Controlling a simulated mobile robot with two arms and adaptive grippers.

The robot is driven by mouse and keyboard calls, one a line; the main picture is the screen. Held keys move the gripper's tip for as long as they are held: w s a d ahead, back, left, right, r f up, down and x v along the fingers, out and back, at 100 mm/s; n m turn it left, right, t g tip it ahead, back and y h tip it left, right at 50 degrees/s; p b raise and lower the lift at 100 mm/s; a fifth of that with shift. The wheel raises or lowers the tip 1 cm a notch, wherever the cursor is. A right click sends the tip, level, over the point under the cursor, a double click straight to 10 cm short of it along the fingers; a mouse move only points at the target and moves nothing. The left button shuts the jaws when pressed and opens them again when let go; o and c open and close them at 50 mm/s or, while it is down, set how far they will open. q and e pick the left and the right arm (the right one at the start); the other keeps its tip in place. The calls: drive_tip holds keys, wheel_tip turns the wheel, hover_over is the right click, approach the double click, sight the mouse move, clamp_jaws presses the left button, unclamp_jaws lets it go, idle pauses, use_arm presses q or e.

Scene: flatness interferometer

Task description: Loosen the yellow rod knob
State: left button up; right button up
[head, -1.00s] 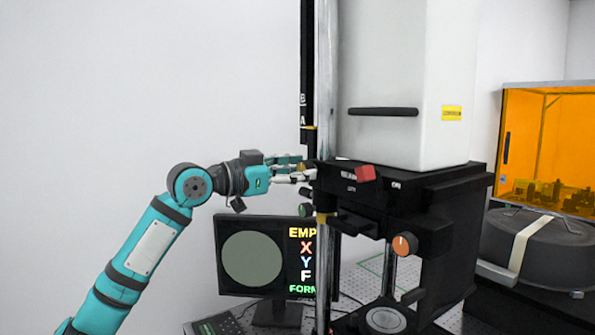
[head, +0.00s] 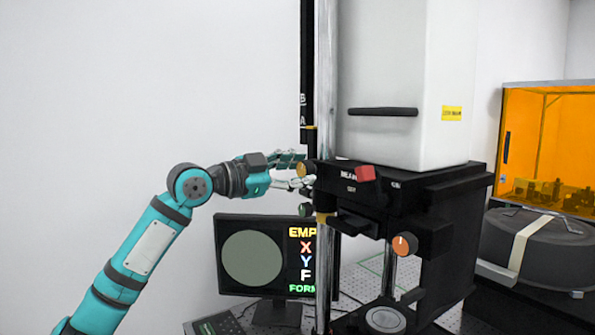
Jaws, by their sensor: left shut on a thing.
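The yellow rod knob (head: 303,170) is a small, dull yellow knob on the left side of the black instrument head, beside the shiny vertical column (head: 324,250). My left gripper (head: 303,172) reaches in from the left and is shut on the knob, one finger above and one below it. The fingers partly hide the knob. My right gripper is not in view.
The white housing (head: 400,100) stands on the black head (head: 440,187), which has a red knob (head: 366,173) and an orange knob (head: 404,245). A monitor (head: 252,257) stands below my arm.

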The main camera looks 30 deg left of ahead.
use_arm(q)
drive_tip(key=m, duration=1.2)
drive_tip(key=shift+f, duration=0.1)
idle(0.4)
drive_tip(key=o, duration=1.2)
drive_tip(key=shift+s, duration=0.1)
drive_tip(key=shift+s+a, duration=0.2)
drive_tip(key=shift+s, duration=0.05)
drive_tip(key=shift+v, duration=5.6)
